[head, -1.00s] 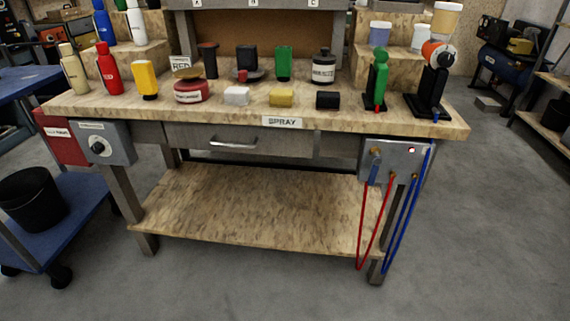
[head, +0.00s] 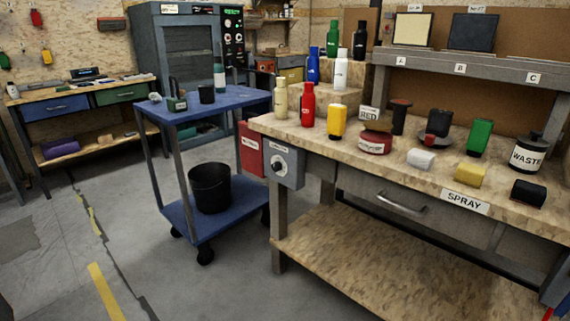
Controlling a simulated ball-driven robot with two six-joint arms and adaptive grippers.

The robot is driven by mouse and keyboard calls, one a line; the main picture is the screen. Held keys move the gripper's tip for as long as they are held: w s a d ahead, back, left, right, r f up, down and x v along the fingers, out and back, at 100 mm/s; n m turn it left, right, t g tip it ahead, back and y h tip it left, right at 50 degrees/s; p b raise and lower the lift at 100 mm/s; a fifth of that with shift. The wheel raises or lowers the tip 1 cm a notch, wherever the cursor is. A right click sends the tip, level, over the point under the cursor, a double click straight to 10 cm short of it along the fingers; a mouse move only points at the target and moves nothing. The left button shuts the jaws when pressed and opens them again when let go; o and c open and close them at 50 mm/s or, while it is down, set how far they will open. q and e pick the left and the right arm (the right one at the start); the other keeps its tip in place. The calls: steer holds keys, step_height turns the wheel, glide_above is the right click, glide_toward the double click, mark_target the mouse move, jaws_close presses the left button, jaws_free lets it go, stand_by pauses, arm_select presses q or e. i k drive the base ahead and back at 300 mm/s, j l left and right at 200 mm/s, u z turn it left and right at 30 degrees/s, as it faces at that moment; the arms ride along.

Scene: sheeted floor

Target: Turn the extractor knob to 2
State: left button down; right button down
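A grey control box (head: 285,165) is fixed to the left front end of the spray bench. A round dial knob (head: 278,167) sits on its front face, with a small label above it. The label text and the knob's setting are too small to read.
The wooden spray bench (head: 345,262) fills the right, with bottles and blocks on top. A blue cart (head: 172,215) with a black bucket (head: 210,187) stands left of the box. A red box (head: 251,149) hangs beside it. Floor (head: 60,265) at front left is clear.

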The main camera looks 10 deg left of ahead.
mark_target(277, 166)
steer(key=i+j, duration=0.15)
steer(key=j, duration=0.15)
steer(key=i+j+z, duration=0.1)
steer(key=i+j, duration=0.25)
steer(key=j, duration=0.25)
steer(key=i+j+z, duration=0.1)
steer(key=j, duration=0.25)
